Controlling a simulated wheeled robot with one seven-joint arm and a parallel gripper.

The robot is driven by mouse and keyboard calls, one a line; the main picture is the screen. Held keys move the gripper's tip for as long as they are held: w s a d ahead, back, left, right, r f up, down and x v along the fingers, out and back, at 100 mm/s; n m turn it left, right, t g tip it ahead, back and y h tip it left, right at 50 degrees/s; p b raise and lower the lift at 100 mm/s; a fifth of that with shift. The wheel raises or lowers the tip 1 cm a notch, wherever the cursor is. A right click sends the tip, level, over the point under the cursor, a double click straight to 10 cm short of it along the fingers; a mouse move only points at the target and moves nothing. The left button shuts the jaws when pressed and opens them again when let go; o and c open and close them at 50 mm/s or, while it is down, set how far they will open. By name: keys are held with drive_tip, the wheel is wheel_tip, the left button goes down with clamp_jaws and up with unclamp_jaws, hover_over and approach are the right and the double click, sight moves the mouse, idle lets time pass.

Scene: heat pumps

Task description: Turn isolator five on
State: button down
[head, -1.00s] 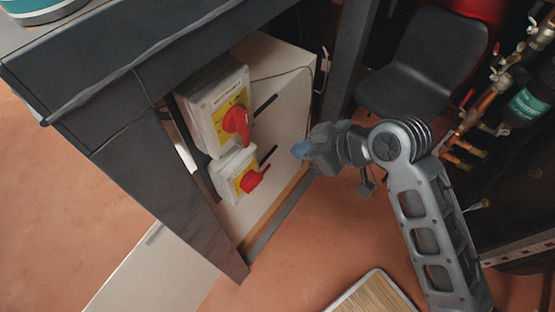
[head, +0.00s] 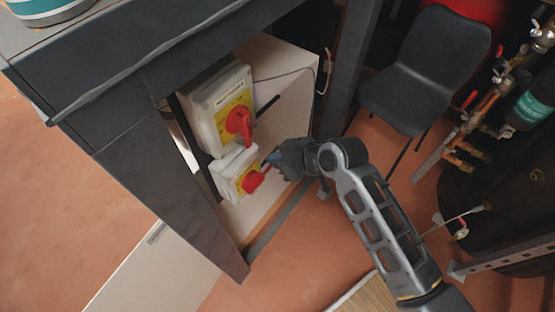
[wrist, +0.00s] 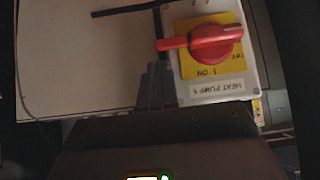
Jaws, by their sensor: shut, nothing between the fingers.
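Two grey isolator boxes with yellow plates and red handles are mounted one above the other in the head view: the upper isolator (head: 206,108) and the lower isolator (head: 225,172). In the wrist view one isolator (wrist: 222,90) shows close up, with an upside-down label reading "HEAT PUMP 5". Its red handle (wrist: 205,40) lies sideways, in line with OFF rather than ON. My gripper (head: 269,163) is shut and empty, close beside the lower isolator's red handle (head: 252,183). In the wrist view the closed fingertips (wrist: 156,70) lie just below the handle's left end; contact cannot be told.
The isolators sit on a pale panel (head: 283,75) beneath a dark counter (head: 120,75). A dark post (head: 348,75) and a black chair (head: 425,65) stand behind my arm. Pipes (head: 490,105) are at the right. Orange floor is open in front.

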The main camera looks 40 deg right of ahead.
drive_tip(key=shift+f, duration=0.6)
drive_tip(key=shift+d+f+y, duration=0.15)
drive_tip(key=shift+f+y, duration=0.2)
drive_tip(key=shift+y, duration=0.05)
drive_tip(key=s+a+f+m+y+b, duration=0.1)
drive_tip(key=a+f+m+y+b, duration=0.2)
drive_tip(key=f+m+y+b, duration=0.5)
drive_tip(key=f+y+b, duration=0.1)
drive_tip(key=y+b, duration=0.2)
drive_tip(key=y, duration=0.1)
drive_tip(key=shift+a+f+g, duration=0.15)
drive_tip(key=shift+f+g, duration=0.25)
idle(0.6)
drive_tip(key=shift+a, duration=0.1)
idle(0.4)
